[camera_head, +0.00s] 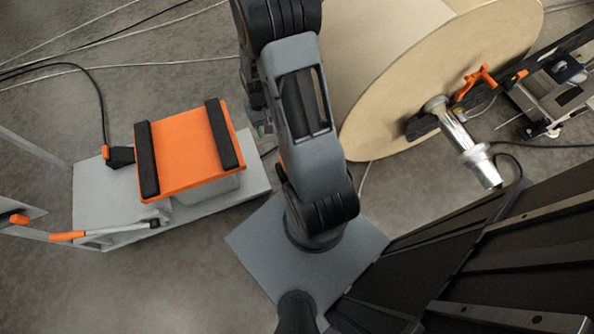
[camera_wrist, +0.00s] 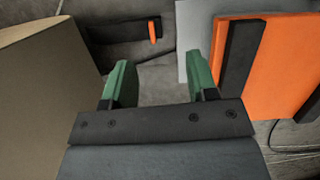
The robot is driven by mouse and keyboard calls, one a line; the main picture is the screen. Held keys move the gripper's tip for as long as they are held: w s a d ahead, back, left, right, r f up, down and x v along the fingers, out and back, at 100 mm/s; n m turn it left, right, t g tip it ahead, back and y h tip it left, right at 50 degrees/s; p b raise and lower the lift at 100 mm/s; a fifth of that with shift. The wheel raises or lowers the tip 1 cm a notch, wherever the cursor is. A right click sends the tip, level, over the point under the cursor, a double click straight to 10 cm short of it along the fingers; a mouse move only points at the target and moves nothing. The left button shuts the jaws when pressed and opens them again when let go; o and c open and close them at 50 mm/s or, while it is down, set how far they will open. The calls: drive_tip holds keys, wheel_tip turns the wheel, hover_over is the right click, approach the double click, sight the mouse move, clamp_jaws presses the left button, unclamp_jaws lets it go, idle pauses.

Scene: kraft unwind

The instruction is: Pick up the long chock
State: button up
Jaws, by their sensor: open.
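My gripper (camera_wrist: 158,84) is open and empty, with two green fingers spread over grey floor in the wrist view. In the head view it is mostly hidden behind my arm. Beyond the fingers in the wrist view lies a long dark bar-like piece (camera_wrist: 118,31) with a small upright orange part (camera_wrist: 153,31) near its right end. It may be the long chock, but I cannot tell for sure. It is apart from the fingers. I cannot make out a long chock in the head view.
A large kraft roll (camera_head: 400,85) stands close on one side; it also shows in the wrist view (camera_wrist: 45,95). An orange plate (camera_head: 182,150) with black strips sits on a grey base (camera_head: 105,205) on the other side. A metal shaft (camera_head: 465,140) sticks out from the roll.

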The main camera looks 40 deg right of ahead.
drive_tip(key=d+f+m+b, duration=0.1)
drive_tip(key=d+f+b, duration=0.25)
drive_tip(key=f, duration=1.15)
drive_tip(key=d+f+b, duration=0.2)
drive_tip(key=f+b, duration=0.3)
drive_tip(key=f, duration=1.1)
drive_tip(key=t, duration=0.2)
hover_over(280, 170)
drive_tip(key=d, duration=0.2)
wheel_tip(280, 170, down, 2)
drive_tip(key=shift+t+h, duration=0.3)
drive_tip(key=shift+h, duration=0.1)
drive_tip(key=f+b, duration=0.1)
drive_tip(key=f, duration=0.4)
drive_tip(key=f+b, duration=0.1)
drive_tip(key=f, duration=0.1)
drive_tip(key=shift+s+d+f+b, duration=0.1)
drive_tip(key=shift+s+f+b, duration=0.2)
drive_tip(key=shift+f+b, duration=1.7)
drive_tip(key=shift+f, duration=1.4)
drive_tip(key=shift+r, duration=0.1)
drive_tip(key=shift+c, duration=0.4)
clamp_jaws()
